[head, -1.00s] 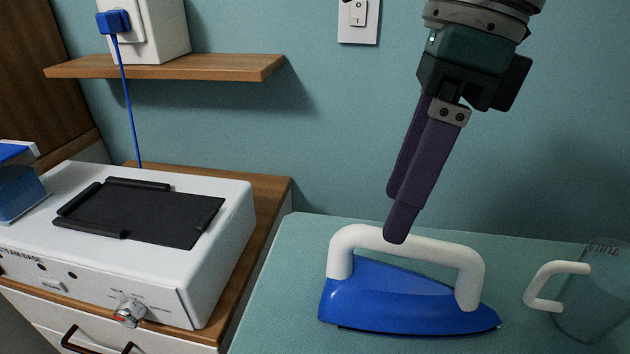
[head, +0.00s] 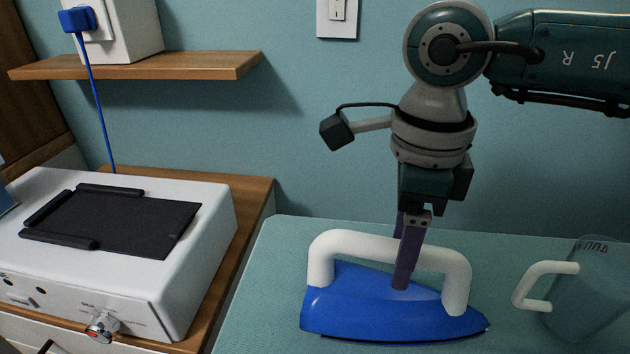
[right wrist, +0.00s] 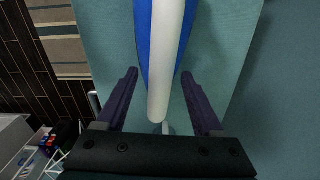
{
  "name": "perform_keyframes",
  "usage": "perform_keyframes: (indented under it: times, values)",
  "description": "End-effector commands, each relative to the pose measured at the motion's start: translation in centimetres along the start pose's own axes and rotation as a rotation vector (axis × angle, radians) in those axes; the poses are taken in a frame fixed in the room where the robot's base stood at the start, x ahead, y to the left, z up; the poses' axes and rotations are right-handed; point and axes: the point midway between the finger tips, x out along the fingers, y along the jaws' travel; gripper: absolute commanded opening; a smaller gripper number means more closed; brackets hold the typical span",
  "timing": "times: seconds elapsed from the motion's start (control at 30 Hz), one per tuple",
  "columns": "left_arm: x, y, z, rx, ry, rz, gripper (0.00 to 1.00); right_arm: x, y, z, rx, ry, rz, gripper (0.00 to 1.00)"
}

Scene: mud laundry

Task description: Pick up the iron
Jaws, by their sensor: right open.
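The iron (head: 385,303) has a blue body and a white arched handle (head: 345,240). It stands flat on the teal ironing surface, its pointed end to the right. My right gripper (head: 402,275) comes down from above at the handle, one purple finger in front of it and the other mostly hidden behind. In the right wrist view the white handle (right wrist: 166,60) runs between the two open fingers (right wrist: 160,88), with a gap on each side. My left gripper is not in view.
A clear jug (head: 590,290) with a white handle stands close to the right of the iron. The white steam base (head: 190,270) with a black pad sits on a wooden cabinet at left. A wooden shelf (head: 190,67) is on the wall above it.

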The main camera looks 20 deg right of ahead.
Motion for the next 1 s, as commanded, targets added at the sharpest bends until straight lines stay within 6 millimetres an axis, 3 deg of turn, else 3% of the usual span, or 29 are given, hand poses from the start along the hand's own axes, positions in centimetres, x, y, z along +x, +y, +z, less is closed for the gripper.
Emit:
perform_keyframes:
  times: [1.0]
  values:
    - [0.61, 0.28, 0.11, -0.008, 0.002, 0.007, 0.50, 0.57, -0.01, 0.03, 0.000, -0.001, 0.000, 0.69]
